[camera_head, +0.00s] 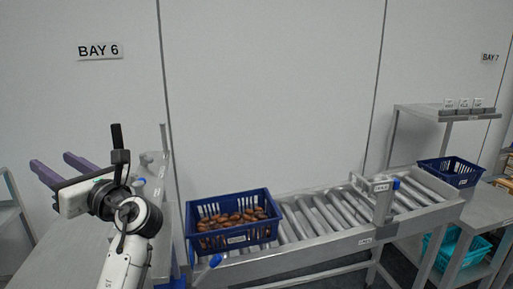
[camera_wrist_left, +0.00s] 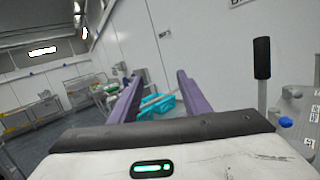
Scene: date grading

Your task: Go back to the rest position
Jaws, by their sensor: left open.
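My left gripper (camera_head: 64,167) is raised at the left of the head view, above a grey metal table. Its two purple fingers point left and stand apart, with nothing between them. In the left wrist view the same open fingers (camera_wrist_left: 154,95) frame a distant teal crate (camera_wrist_left: 147,115) on the floor side of the room. My right gripper is in neither view. A blue crate (camera_head: 262,240) of brown dates (camera_head: 232,219) sits at the near left end of the roller conveyor (camera_head: 318,216), to the right of my left arm and apart from it.
An empty-looking dark blue crate (camera_head: 437,180) stands at the conveyor's far right end. A teal crate (camera_head: 458,246) sits on a lower shelf at right. A metal shelf (camera_head: 420,109) holds several small cups. The wall behind my gripper bears a BAY 6 sign (camera_head: 99,51).

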